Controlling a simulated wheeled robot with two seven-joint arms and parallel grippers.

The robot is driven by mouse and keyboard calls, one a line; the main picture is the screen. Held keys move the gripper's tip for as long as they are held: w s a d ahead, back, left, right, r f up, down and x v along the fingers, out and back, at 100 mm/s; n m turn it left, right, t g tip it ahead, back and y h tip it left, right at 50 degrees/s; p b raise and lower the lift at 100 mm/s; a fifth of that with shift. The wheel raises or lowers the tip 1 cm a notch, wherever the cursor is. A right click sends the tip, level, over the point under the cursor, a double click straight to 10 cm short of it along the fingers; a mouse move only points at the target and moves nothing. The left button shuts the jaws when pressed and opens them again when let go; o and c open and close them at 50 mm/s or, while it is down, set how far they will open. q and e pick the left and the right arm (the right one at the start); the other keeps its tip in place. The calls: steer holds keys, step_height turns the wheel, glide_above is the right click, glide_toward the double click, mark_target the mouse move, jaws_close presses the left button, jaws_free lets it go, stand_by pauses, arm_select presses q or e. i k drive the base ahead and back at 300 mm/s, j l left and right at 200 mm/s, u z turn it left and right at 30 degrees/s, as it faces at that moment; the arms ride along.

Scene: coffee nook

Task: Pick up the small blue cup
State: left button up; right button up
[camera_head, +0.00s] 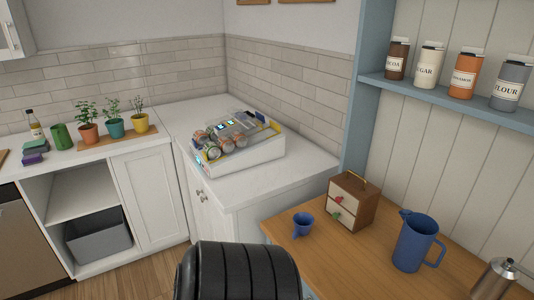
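The small blue cup (302,225) stands upright on the wooden counter, near its left end and left of a small drawer box. A larger blue pitcher (415,244) with a handle stands on the same counter, further right. Neither of my grippers shows in the head view. A black ribbed shape, which seems to be part of my own body, fills the bottom middle just left of the counter.
The small wooden drawer box (361,197) stands close right of the cup. A metal grinder (494,279) is at the bottom right. A white case (242,159) with cans sits on the white counter (290,176). Bare wood lies in front of the cup.

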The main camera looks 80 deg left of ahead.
mark_target(303, 222)
steer(key=k+u, duration=0.1)
steer(key=u, duration=2.05)
